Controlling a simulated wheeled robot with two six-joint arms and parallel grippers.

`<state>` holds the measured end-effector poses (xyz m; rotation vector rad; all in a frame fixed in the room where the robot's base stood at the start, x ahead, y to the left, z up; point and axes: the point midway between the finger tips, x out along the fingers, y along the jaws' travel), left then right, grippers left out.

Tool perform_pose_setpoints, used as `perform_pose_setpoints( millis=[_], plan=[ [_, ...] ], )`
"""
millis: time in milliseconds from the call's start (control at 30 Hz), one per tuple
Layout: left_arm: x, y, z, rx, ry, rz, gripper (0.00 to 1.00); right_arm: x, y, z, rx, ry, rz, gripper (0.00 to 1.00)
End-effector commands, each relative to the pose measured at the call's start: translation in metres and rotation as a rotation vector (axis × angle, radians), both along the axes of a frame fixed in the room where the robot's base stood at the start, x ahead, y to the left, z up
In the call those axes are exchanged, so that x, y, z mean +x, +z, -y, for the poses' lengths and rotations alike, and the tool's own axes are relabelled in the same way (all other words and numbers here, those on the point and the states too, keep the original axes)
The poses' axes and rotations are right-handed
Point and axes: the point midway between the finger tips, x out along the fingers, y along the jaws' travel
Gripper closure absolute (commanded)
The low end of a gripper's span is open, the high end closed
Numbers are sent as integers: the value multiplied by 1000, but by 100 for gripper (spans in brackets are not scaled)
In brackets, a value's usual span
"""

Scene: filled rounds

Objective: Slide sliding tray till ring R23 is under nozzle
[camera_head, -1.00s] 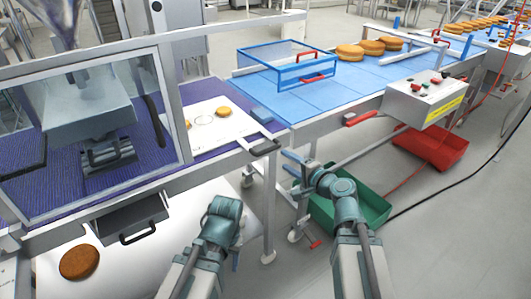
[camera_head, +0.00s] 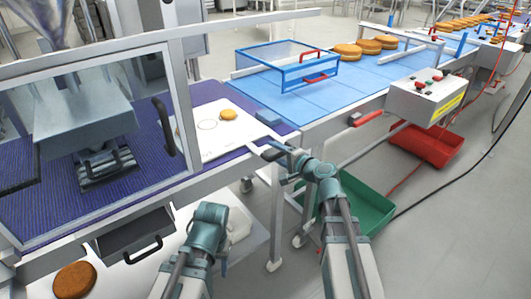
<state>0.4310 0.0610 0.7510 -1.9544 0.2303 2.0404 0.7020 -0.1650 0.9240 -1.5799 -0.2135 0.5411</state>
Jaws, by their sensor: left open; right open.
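The white sliding tray (camera_head: 225,145) lies on the purple surface, partly behind the clear guard. It bears a drawn ring (camera_head: 207,124), whose label is too small to read, and a golden round (camera_head: 229,115) beside it. The tray's dark handle (camera_head: 257,145) is at its right end. My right gripper (camera_head: 275,150) is open at this handle; whether it touches cannot be told. The metal nozzle unit (camera_head: 103,165) under the hopper is behind the guard, left of the tray. My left gripper (camera_head: 213,212) is low in front of the machine; its fingertips are mostly hidden.
The guard frame (camera_head: 180,85) stands between the ring and the nozzle. A blue-framed box (camera_head: 285,68) sits on the blue belt (camera_head: 325,95). A control box (camera_head: 425,97), green crate (camera_head: 365,215) and red crate (camera_head: 428,147) are at the right. A dark drawer (camera_head: 135,235) hangs below the guard.

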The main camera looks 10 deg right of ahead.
Motion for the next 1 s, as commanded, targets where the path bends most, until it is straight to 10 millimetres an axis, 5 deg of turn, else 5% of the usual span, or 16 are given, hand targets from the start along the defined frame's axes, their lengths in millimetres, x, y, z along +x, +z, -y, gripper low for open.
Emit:
perform_pose_setpoints(
  millis=[267,567,1000],
  plan=[
    [0,-1,0,0,0,0,45,2,0,1,0,-1,0,49],
    [0,-1,0,0,0,0,45,2,-1,1,0,-1,0,99],
    [0,-1,0,0,0,0,45,2,-1,1,0,-1,0,100]
  ],
)
